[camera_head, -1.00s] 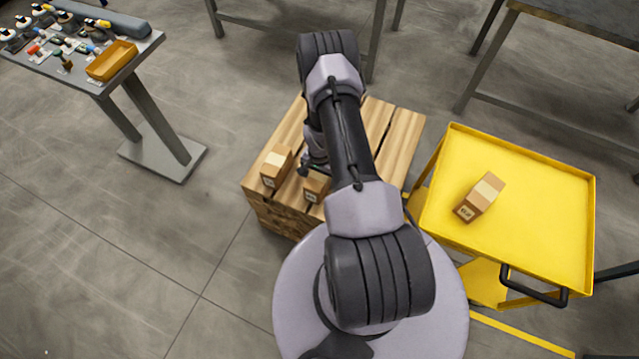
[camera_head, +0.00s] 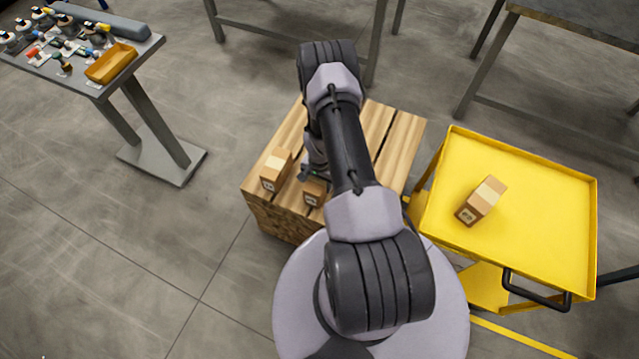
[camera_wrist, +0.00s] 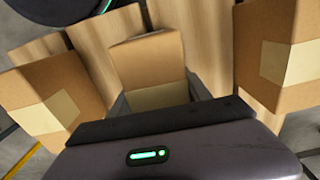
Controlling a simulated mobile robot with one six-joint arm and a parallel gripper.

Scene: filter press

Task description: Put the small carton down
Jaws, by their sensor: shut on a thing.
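The small carton (camera_head: 314,193) is brown with a dark printed mark. It is at the near edge of the wooden pallet stack (camera_head: 398,135). In the wrist view the small carton (camera_wrist: 148,62) sits upright between the two fingers of my gripper (camera_wrist: 158,97), which is shut on it. In the head view my gripper (camera_head: 308,172) is just behind the carton, partly covered by my arm. The carton is at or very close to the planks; I cannot tell whether its underside touches.
Another carton (camera_head: 275,169) stands on the pallet to the left. In the wrist view cartons flank the held one, at left (camera_wrist: 48,95) and right (camera_wrist: 282,55). A yellow cart (camera_head: 545,200) at right bears a carton (camera_head: 482,201). A grey table (camera_head: 150,50) stands far left.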

